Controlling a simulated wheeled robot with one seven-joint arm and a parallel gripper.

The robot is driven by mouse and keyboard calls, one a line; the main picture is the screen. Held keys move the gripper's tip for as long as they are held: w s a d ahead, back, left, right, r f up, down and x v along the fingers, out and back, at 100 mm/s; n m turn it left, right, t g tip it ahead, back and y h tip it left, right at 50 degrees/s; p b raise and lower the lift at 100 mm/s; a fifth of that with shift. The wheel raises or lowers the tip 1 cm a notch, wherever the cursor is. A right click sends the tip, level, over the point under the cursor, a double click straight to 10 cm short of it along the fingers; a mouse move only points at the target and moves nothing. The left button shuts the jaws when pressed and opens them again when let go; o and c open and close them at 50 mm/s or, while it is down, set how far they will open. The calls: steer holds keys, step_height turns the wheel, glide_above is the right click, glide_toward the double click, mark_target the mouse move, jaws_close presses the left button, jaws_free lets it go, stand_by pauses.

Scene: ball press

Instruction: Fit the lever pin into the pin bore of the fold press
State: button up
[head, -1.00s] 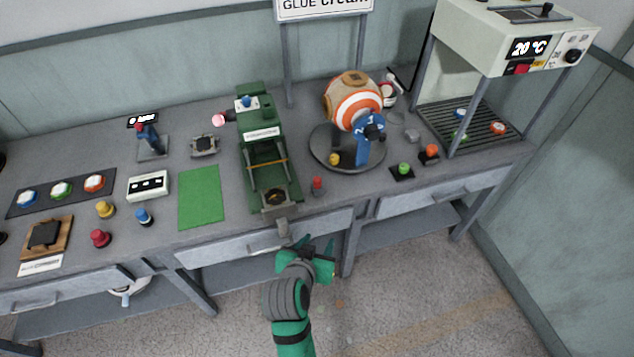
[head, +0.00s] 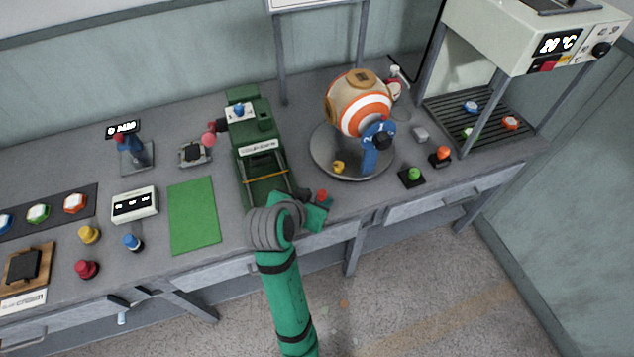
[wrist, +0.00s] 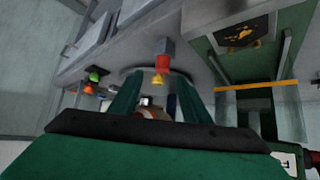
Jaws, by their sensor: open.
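A small red peg (head: 321,195), which looks like the lever pin, stands upright on the bench at the right of the press's front end. It also shows in the wrist view (wrist: 163,63) with a grey block-like part, just beyond and between my fingertips. My gripper (head: 318,208) is open and close to the peg; I cannot tell whether it touches it. The green fold press (head: 252,135) stands to the left with an orange band across its frame. My arm hides its front end in the head view. I cannot make out the pin bore.
A round turntable (head: 318,160) with an orange-and-white ball (head: 358,103) stands to the right of the press. A green mat (head: 193,215) lies left of it. A small black stand with a green knob (head: 413,175) sits near the bench's front edge.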

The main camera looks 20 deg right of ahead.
mark_target(323, 191)
steer(key=x, duration=0.5)
steer(key=shift+w+r, duration=0.1)
steer(key=shift+w, duration=0.2)
steer(key=shift+x, duration=3)
steer(key=shift+a, duration=0.1)
jaws_close()
